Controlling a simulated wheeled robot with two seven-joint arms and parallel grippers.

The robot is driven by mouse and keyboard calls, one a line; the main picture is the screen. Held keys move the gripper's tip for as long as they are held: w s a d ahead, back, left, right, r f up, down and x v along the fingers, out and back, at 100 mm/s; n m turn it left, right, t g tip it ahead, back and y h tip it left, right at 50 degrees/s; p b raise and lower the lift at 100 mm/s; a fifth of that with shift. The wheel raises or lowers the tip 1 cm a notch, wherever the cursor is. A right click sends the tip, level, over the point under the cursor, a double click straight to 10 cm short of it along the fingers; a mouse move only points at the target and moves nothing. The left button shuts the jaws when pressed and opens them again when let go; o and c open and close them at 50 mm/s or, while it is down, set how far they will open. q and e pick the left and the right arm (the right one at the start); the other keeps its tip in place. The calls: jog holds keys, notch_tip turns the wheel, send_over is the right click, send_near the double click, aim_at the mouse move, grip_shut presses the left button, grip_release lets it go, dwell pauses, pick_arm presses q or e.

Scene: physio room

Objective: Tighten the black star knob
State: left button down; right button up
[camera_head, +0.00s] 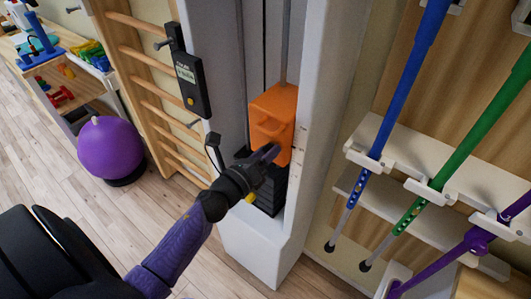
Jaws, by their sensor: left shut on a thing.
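My left gripper (262,163) reaches up from the bottom left to the front of an orange block (273,112) in the white upright machine frame. Its fingers are shut at the block's lower front, on what seems to be the black star knob. The knob itself cannot be made out behind the dark fingers. The orange block hangs on a grey rod above a dark weight stack (270,197), partly hidden by my gripper. A small yellow knob (250,198) shows just below the gripper. My right gripper is not in view.
The white frame (318,110) closes in both sides of the orange block. Blue (405,80), green (470,143) and purple poles stand in a white rack at right. Wooden wall bars, a black handset (190,82) and a purple ball (110,148) are at left.

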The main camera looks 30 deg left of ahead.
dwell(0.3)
pick_arm(q)
jog(key=shift+c, duration=0.8)
grip_release()
jog(key=s, duration=1)
jog(key=shift+a+b, duration=0.35)
jog(key=shift+a, duration=0.05)
